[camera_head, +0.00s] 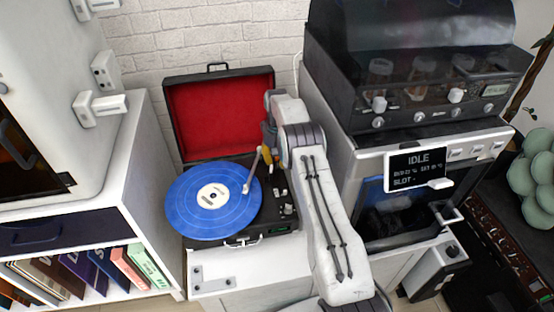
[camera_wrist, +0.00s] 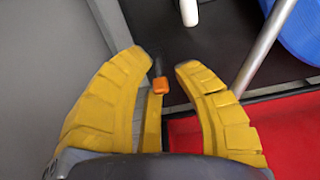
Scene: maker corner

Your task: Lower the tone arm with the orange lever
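The record player (camera_head: 285,221) stands open with a blue record (camera_head: 188,207) on its platter. The pale tone arm (camera_head: 254,169) reaches over the record's right part; whether its tip touches the record is too small to tell. It also shows as a grey rod in the wrist view (camera_wrist: 265,45). The orange lever (camera_wrist: 155,86) shows its tip between the fingers of my gripper (camera_wrist: 162,63). My gripper's yellow fingers are apart, with visible gaps beside the lever. In the head view my gripper (camera_head: 268,157) is at the deck's back right, partly hidden by my arm.
The red-lined lid (camera_head: 215,115) stands up behind the deck. A machine with an IDLE screen (camera_head: 418,168) stands close on the right. A white shelf (camera_head: 150,200) with records stands left. Small knobs (camera_head: 280,193) sit on the deck's right side.

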